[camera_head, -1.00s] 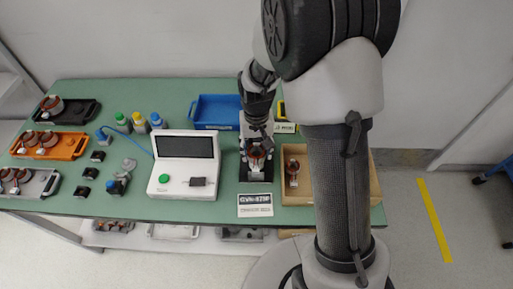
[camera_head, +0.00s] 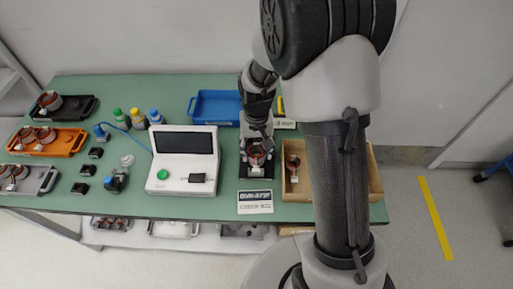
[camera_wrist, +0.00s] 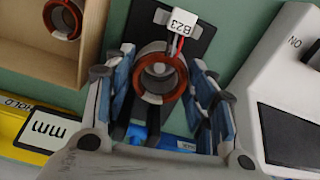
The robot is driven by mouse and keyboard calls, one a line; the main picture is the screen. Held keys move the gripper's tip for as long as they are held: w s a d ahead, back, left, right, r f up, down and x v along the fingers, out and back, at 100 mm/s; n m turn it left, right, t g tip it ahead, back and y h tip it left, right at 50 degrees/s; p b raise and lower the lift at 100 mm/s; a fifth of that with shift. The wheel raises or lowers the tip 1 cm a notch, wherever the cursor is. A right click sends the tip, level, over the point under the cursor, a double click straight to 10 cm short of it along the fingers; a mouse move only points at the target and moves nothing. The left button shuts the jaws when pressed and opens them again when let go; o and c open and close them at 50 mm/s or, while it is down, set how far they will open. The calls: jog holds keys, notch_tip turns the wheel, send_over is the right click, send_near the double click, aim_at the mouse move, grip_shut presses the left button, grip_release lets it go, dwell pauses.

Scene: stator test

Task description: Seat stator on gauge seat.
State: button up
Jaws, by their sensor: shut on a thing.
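A copper-wound stator (camera_wrist: 148,84) with a white tag marked B23 is between the fingers of my gripper (camera_wrist: 160,92) in the wrist view. The gripper is shut on it. The black plate of the gauge seat (camera_wrist: 197,42) lies beneath and beyond the stator. In the head view the stator (camera_head: 255,158) is over the gauge seat (camera_head: 257,173), with my gripper (camera_head: 256,147) at its far side. I cannot tell whether the stator touches the seat or is just above it.
A wooden box (camera_head: 333,188) with another stator (camera_head: 293,168) stands to the right. A white test device (camera_head: 168,179) with a dark screen stands to the left. A blue bin (camera_head: 217,107) is behind. Trays with several stators, including an orange one (camera_head: 62,148), are far left.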

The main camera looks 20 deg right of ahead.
jog(key=shift+f, duration=0.1)
jog(key=shift+f+b, duration=0.3)
jog(key=shift+f, duration=0.15)
jog(key=o, duration=1.4)
jog(key=shift+r, duration=6)
